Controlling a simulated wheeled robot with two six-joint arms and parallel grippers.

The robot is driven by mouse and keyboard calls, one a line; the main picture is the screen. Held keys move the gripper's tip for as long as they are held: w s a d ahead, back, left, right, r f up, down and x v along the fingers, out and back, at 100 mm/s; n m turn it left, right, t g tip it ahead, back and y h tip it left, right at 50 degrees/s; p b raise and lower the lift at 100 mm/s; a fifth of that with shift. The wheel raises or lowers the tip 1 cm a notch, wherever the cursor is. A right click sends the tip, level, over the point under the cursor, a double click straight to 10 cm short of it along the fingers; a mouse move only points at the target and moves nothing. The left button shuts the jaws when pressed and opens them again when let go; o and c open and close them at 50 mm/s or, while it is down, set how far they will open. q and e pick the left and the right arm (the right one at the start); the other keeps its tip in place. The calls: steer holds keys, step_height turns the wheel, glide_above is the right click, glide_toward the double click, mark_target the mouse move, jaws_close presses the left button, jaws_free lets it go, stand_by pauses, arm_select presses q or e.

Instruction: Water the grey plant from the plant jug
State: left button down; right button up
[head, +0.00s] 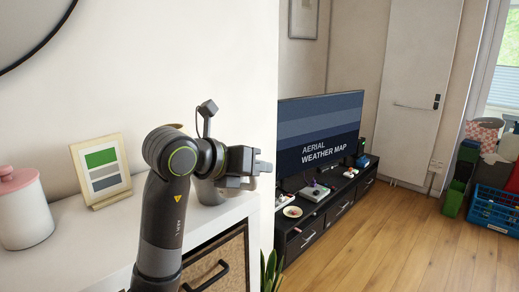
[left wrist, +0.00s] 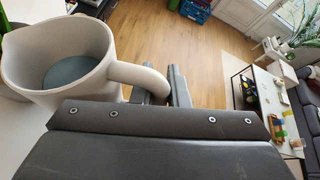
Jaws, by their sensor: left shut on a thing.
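The plant jug (left wrist: 62,55) is a pale grey vessel with a looped handle (left wrist: 143,74), and blue-grey liquid shows inside it in the left wrist view. My left gripper (left wrist: 162,90) is shut on the jug's handle. In the head view my left gripper (head: 258,168) is above the right end of the white cabinet. A grey rounded body (head: 208,192) shows partly behind my wrist there; I cannot tell for certain that it is the jug. Green leaves (head: 269,272) stand beside the cabinet's end at the bottom edge; their pot is hidden. My right gripper is not in view.
On the white cabinet top (head: 95,235) stand a pink-lidded canister (head: 24,210) and a framed card (head: 103,170). A TV (head: 318,132) stands on a low black unit (head: 315,222) to the right. A blue crate (head: 494,210) is far right. Wooden floor (head: 400,235) is open between.

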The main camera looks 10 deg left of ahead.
arm_select(q)
steer(key=w+a+r+n+g+h+p, duration=0.1)
steer(key=p, duration=0.3)
steer(key=w+a+r+n+h+p, duration=0.1)
steer(key=a+n+p, duration=0.1)
steer(key=p, duration=0.3)
steer(key=shift+w+r+n+g, duration=0.3)
steer(key=shift+w+r+g, duration=0.05)
steer(key=shift+r+g, duration=0.05)
steer(key=shift+w+a+f+h, duration=0.1)
steer(key=shift+a+f+h, duration=0.1)
steer(key=shift+a+h, duration=0.1)
steer(key=shift+w+r+p, duration=0.15)
steer(key=shift+p, duration=0.2)
steer(key=shift+a+r+n, duration=0.1)
steer(key=shift+a+n, duration=0.05)
steer(key=shift+n, duration=0.15)
steer(key=shift+w+a+r+n+g+h+p, duration=0.4)
steer(key=shift+w+a+r+n+h+p, duration=0.25)
steer(key=shift+p, duration=0.75)
stand_by(1.5)
steer(key=shift+s+d, duration=0.1)
steer(key=shift+d, duration=0.05)
stand_by(0.5)
